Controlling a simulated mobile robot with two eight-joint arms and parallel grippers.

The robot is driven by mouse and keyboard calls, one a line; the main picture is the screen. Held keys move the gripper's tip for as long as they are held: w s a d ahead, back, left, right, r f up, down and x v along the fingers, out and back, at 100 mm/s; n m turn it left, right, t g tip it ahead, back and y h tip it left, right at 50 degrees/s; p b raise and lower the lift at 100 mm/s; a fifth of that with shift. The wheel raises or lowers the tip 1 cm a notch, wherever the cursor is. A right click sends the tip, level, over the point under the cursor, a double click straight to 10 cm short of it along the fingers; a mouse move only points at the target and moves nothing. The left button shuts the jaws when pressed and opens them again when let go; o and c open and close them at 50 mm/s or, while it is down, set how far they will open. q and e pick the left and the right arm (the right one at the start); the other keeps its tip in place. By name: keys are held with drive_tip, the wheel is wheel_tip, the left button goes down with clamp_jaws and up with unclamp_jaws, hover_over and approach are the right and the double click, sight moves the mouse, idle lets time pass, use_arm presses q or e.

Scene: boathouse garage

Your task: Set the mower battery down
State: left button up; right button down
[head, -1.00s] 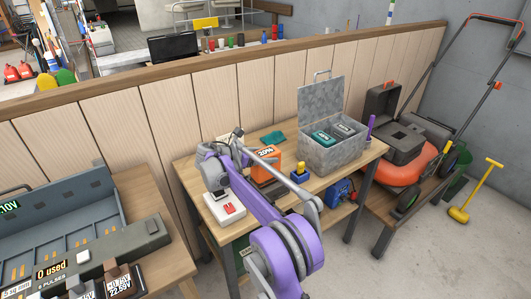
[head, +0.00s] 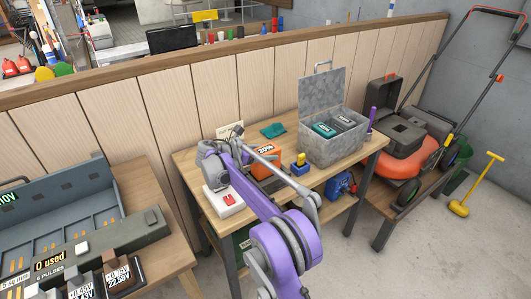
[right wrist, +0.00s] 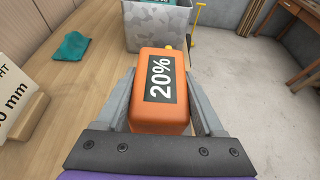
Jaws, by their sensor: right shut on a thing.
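The mower battery is an orange block with a black 20% label (right wrist: 160,118); in the head view it (head: 266,161) shows over the workbench (head: 181,158), partly behind my purple right arm. My right gripper (right wrist: 160,78) is shut on it, one finger on each side. I cannot tell whether its underside touches the bench top. My left gripper is not in view.
A grey metal box (head: 330,150) with raised lid holds two labelled batteries, beyond the orange one. A teal cloth (head: 273,130), a white box with red switch (head: 224,203) and a yellow-topped item (head: 300,165) are close by. Some bench top is bare.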

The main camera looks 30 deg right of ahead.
unclamp_jaws()
drive_tip(key=shift+f, duration=0.1)
drive_tip(key=shift+a, duration=0.1)
drive_tip(key=v, duration=1)
drive_tip(key=shift+a+r, duration=0.25)
drive_tip(key=shift+r, duration=0.05)
clamp_jaws()
idle(1.3)
